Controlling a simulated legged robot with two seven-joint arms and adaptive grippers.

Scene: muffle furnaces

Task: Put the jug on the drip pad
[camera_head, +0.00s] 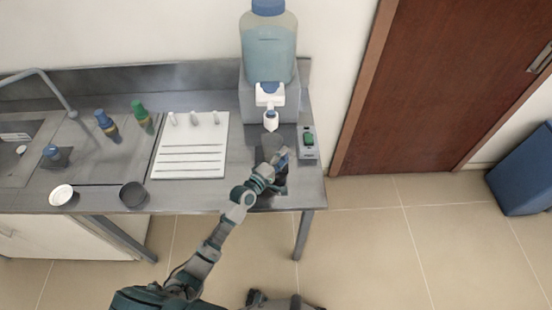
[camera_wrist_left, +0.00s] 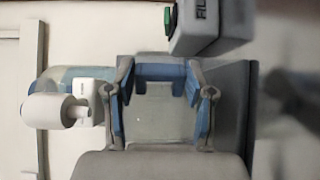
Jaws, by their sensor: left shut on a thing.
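The jug is a pale, see-through vessel (camera_wrist_left: 160,110) between my left gripper's blue-padded fingers in the left wrist view. My left gripper (camera_head: 279,156) is shut on it at the right end of the bench, in front of the dispenser tap. In the head view the jug is mostly hidden by the gripper and hard to make out. A dark grey patch (camera_head: 287,131) below the tap looks like the drip pad; its outline is partly covered. I cannot tell whether the jug touches it. My right gripper is not clearly in view.
A large blue-capped water dispenser (camera_head: 269,52) with a white tap (camera_head: 270,94) stands behind. A grey box with a green button (camera_head: 308,141) is just right of the gripper. A white rack (camera_head: 190,150), bottles and two small bowls lie left.

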